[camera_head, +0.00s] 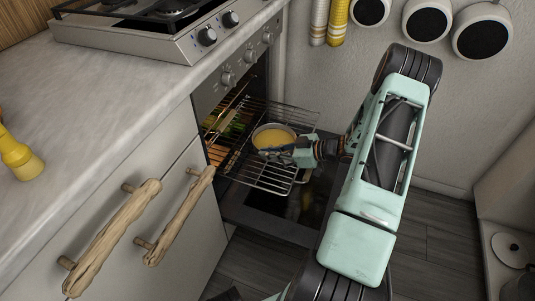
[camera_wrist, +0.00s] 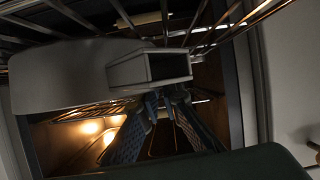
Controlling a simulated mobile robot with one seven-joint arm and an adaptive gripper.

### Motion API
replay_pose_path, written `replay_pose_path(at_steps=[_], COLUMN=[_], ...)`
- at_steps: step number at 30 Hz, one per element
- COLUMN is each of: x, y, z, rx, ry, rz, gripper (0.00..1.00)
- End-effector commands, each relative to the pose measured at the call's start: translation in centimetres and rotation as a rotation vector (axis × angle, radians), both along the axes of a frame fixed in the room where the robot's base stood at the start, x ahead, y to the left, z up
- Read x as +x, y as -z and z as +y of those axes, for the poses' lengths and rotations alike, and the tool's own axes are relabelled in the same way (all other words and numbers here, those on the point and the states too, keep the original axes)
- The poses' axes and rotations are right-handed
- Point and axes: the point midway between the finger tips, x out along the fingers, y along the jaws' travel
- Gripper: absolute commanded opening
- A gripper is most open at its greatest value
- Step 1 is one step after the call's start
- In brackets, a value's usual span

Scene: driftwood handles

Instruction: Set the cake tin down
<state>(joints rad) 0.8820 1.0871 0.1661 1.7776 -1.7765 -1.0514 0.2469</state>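The cake tin (camera_head: 274,137) is a round grey tin with yellow filling. It appears level, over the pulled-out wire rack (camera_head: 268,178) of the open oven. I cannot tell whether its base touches the wires. My gripper (camera_head: 290,154) is at the tin's near right side. In the wrist view the tin's grey body (camera_wrist: 70,78) and a hollow box-shaped grip on it (camera_wrist: 150,69) show close up. My fingertips (camera_wrist: 165,95) converge narrowly at the edge of this grip and look shut on it; the exact contact is partly hidden.
The oven door (camera_head: 270,215) hangs open under the rack. Something green and yellow (camera_head: 228,123) lies further inside the lit oven. Drawers with driftwood handles (camera_head: 112,240) stand left of the oven. Pans hang on the wall behind.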

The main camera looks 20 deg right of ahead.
Motion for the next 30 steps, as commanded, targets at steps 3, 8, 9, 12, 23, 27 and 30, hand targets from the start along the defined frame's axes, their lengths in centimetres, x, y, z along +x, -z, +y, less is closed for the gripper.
replay_pose_path(at_steps=[3, 8, 9, 12, 23, 27, 30], x=[0.1, 0.0, 0.0, 0.0, -0.4, -1.9, -3.4], y=[-0.3, 0.0, 0.0, 0.0, -0.5, -1.6, -2.5], z=[0.0, 0.0, 0.0, 0.0, -0.5, -2.0, -3.5], rx=[0.000, 0.000, 0.000, 0.000, -0.001, -0.001, -0.001], ry=[-0.001, 0.000, -0.001, -0.001, 0.001, 0.002, 0.002], rz=[-0.004, 0.000, 0.000, 0.000, 0.000, 0.001, 0.001], gripper=[0.00, 0.11, 0.16, 0.23, 0.23, 0.23, 0.23])
